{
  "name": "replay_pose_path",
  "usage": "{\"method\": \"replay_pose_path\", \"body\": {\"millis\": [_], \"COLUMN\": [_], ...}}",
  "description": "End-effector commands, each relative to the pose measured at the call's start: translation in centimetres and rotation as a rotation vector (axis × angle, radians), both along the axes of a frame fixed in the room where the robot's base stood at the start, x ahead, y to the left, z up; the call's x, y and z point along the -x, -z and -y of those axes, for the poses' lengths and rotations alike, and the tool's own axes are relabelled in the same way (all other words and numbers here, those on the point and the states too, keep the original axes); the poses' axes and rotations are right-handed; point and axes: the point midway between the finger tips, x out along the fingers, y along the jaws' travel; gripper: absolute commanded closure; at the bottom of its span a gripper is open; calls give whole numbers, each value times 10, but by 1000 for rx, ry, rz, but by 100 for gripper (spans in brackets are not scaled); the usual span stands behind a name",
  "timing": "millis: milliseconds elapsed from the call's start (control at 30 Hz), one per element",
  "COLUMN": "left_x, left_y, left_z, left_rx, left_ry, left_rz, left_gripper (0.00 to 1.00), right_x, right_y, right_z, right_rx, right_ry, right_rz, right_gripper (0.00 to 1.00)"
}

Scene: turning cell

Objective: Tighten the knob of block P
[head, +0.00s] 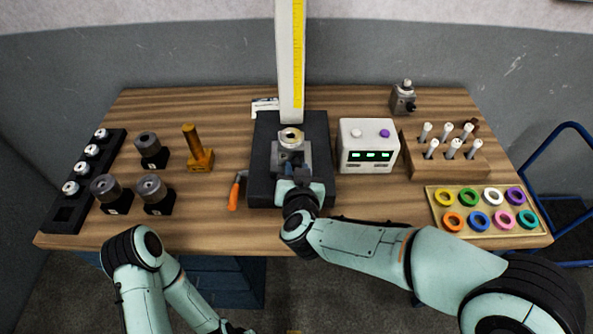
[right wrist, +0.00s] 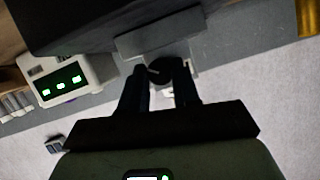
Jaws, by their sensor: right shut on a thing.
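A grey metal block (head: 291,157) with a pale ring on top sits on the black plate (head: 262,190) in the middle of the bench. I cannot read a letter on it. My right gripper (head: 298,179) is at the front of this block. In the right wrist view its fingers (right wrist: 160,84) stand on either side of a dark round knob (right wrist: 158,70) and are shut on it. The grey block face (right wrist: 145,42) shows behind the knob. Only a dark part of my left gripper (head: 234,328) shows at the bottom edge, and its jaws cannot be made out.
A white column with a yellow scale (head: 297,60) rises behind the block. A white box with green lights (head: 368,146) stands close on the right, an orange-handled tool (head: 235,192) on the left. Another grey block (head: 403,98) is at the back right.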

Motion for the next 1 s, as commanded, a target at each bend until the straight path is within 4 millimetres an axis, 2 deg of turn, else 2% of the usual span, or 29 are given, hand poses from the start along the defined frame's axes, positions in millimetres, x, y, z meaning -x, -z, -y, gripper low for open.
{"method": "replay_pose_path", "body": {"millis": [67, 100, 133, 167, 433, 567, 667, 1000], "left_x": [0, 0, 0, 0, 0, 0, -1, -6], "left_y": [0, 0, 0, 0, 0, -1, -3, -14], "left_z": [0, 0, 0, 0, 0, 0, 0, 0], "left_rx": [0, 0, 0, 0, 0, 0, 0, 0], "left_ry": [0, 0, 0, 0, 0, 0, 0, 0], "left_rz": [0, 0, 0, 0, 0, 1, 1, 8], "left_gripper": [100, 100, 100, 100, 100, 100, 100, 100], "right_x": [0, 0, 0, 0, 0, 8, 23, 92], "right_y": [-1, -1, -1, -1, -1, -5, -11, -41], "right_z": [0, 0, 0, 0, 0, 0, 1, 6], "right_rx": [0, 0, 0, 0, 0, -2, -2, -2], "right_ry": [-1, -1, -1, 0, 0, -1, -3, -3], "right_rz": [2, 2, 2, 2, 1, 1, 3, 5], "right_gripper": [100, 56, 46, 43, 43, 43, 43, 43]}}
